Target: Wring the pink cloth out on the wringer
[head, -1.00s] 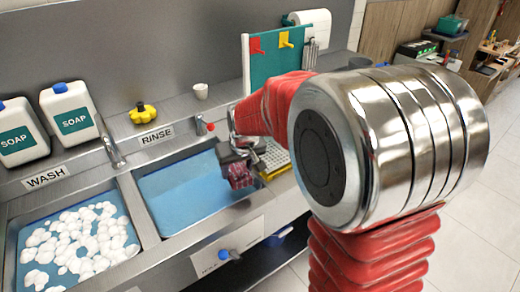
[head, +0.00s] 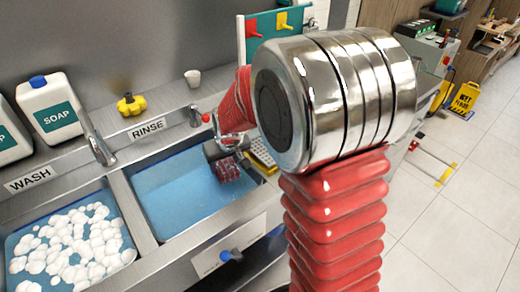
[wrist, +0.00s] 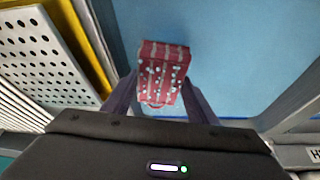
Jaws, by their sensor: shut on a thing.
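The pink cloth looks like a small dark red-pink bundle with pale stripes and droplets. It hangs from my gripper (head: 224,148) over the right part of the rinse basin (head: 165,190). In the wrist view the cloth (wrist: 162,70) sits between the two fingers of my gripper (wrist: 160,95), which is shut on it, with blue water behind. I cannot tell whether the cloth touches the water. A perforated pale plate with a yellow edge, seemingly the wringer, stands just right of the basin (head: 262,154). The plate fills the left of the wrist view (wrist: 40,48).
The wash basin (head: 130,225) with white foam lies left. A rinse tap (head: 195,117) with a red knob stands behind the basin. A blue-knobbed drain handle (head: 228,255) is in front.

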